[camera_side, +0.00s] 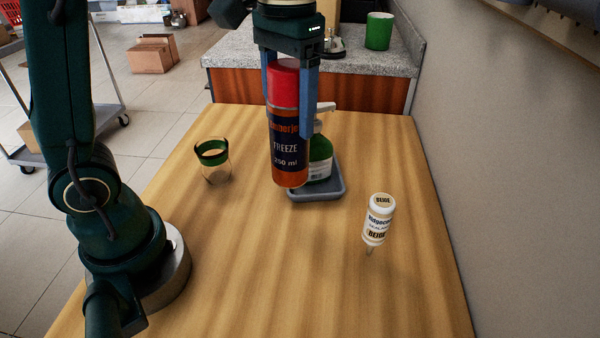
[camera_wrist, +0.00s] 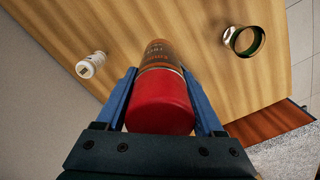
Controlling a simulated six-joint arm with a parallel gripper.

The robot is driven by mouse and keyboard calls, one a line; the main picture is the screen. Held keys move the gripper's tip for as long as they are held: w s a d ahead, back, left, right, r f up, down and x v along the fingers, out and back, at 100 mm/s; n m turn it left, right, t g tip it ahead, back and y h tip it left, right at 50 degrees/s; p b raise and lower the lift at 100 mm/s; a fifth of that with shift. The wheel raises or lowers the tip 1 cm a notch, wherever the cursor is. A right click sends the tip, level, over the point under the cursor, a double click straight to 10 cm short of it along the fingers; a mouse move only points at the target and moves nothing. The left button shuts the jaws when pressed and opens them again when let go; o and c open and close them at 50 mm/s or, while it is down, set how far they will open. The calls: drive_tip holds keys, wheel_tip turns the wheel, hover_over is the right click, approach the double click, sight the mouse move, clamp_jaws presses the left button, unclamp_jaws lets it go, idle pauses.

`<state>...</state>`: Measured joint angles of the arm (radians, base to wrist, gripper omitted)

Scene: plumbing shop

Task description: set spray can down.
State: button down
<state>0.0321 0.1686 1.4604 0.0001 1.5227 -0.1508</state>
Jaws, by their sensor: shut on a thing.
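The spray can (camera_side: 289,145) has a red cap, an orange body and a dark label reading FREEZE 250 ml. My gripper (camera_side: 291,125) is shut on it, with blue fingers on either side. In the side view the can is upright, in front of a grey tray; I cannot tell how far its base is above the table. In the wrist view the can's red cap (camera_wrist: 160,104) fills the space between the fingers of my gripper (camera_wrist: 160,85). The can's far end is partly hidden there by its own cap.
A grey tray (camera_side: 318,195) holds a green pump bottle (camera_side: 320,155), partly hidden by the can. A clear glass with a green band (camera_side: 213,160) stands left. A white BEIGE sealant bottle (camera_side: 378,220) is at right. The front of the wooden table (camera_side: 270,280) is clear.

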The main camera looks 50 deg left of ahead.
drive_tip(key=shift+m, duration=0.7)
drive_tip(key=a, duration=0.1)
drive_tip(key=a+f, duration=0.1)
drive_tip(key=a, duration=0.1)
drive_tip(key=a+f, duration=0.1)
drive_tip(key=shift+s+a, duration=0.15)
drive_tip(key=shift+a, duration=0.25)
